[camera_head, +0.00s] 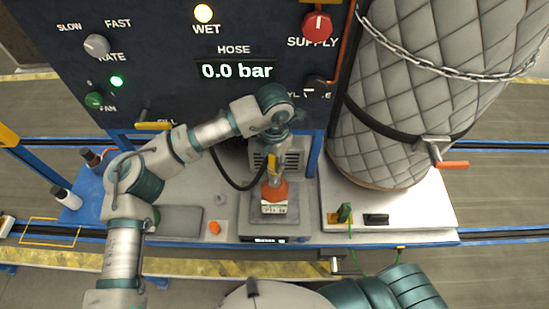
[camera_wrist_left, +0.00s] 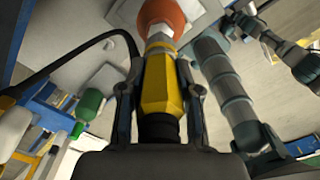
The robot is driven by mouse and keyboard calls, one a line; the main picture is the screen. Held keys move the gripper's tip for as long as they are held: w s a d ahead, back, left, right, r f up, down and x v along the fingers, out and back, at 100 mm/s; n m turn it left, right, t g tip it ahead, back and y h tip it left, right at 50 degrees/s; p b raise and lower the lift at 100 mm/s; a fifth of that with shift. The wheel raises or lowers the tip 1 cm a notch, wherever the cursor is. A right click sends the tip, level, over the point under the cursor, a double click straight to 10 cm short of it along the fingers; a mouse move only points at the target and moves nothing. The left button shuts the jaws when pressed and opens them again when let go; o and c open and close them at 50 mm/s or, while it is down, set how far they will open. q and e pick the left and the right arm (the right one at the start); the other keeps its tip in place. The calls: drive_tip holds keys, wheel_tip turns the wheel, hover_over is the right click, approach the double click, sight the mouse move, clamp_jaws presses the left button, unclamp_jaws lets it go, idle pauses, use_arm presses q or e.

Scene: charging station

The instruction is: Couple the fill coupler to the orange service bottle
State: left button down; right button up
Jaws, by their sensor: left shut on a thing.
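The orange service bottle (camera_head: 275,192) stands upright on the scale at the middle of the bench, with a white label on its front. My left gripper (camera_head: 273,163) is directly above it, shut on the yellow fill coupler (camera_wrist_left: 162,85). In the left wrist view the coupler lies between the two fingers (camera_wrist_left: 163,100), its pale metal tip pointing at the neck of the orange bottle (camera_wrist_left: 165,16). The tip is at or very close to the neck; I cannot tell whether it is seated. My right gripper is out of view.
A black hose (camera_head: 231,177) loops left of the bottle. The scale (camera_head: 262,238) has a lit display. An orange cap (camera_head: 214,228) lies left of it. The panel display (camera_head: 236,71) reads 0.0 bar. A quilted tank (camera_head: 395,100) with a chain stands on the right.

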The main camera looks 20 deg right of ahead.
sight(274, 168)
use_arm(q)
drive_tip(key=shift+f+b, duration=1.55)
drive_tip(key=shift+f, duration=0.45)
drive_tip(key=c, duration=0.7)
unclamp_jaws()
wheel_tip(274, 168, up, 12)
drive_tip(key=shift+d, duration=0.1)
